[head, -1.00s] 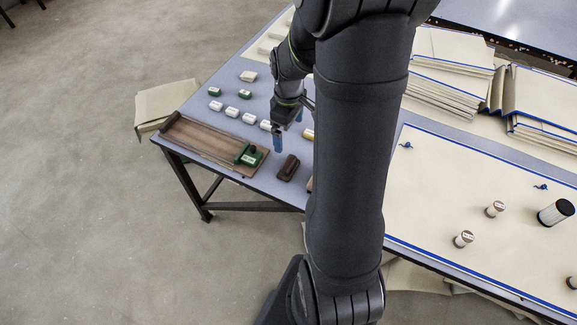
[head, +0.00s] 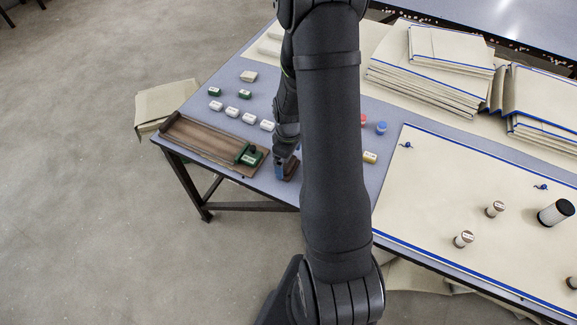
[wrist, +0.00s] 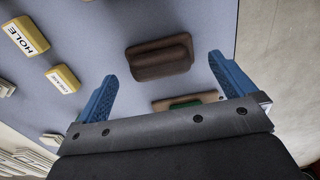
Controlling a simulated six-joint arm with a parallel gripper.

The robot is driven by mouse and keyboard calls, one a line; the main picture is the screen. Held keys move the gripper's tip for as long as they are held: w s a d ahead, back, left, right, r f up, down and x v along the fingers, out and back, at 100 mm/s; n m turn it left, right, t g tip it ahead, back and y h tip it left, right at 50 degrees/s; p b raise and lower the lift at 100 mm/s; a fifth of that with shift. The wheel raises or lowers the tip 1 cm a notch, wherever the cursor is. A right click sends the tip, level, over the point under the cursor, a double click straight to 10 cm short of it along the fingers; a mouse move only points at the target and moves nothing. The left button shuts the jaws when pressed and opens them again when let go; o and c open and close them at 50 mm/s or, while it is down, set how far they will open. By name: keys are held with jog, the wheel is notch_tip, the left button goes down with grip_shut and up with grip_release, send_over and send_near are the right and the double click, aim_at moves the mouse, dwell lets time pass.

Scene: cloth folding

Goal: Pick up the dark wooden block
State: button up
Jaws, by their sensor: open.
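The dark wooden block (wrist: 160,58) lies on the grey-blue table in the wrist view, ahead of my gripper and between the lines of its two blue fingers. My gripper (wrist: 163,70) is open, with clear space on both sides of the block, and is not seen touching it. In the head view my gripper (head: 281,172) is low over the table near its front edge. The block (head: 292,170) is mostly hidden there behind the gripper and my arm.
A wooden tray (head: 200,145) with a green clamp-like piece (head: 249,155) lies just left of my gripper. White labelled blocks (head: 232,112) stand behind. Cream cloth (head: 470,200) with spools covers the right side.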

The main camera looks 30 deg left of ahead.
aim_at(288, 164)
jog(key=shift+f, duration=1.8)
jog(key=shift+c, duration=0.2)
jog(key=c, duration=1)
jog(key=shift+o, duration=0.2)
jog(key=shift+r, duration=0.2)
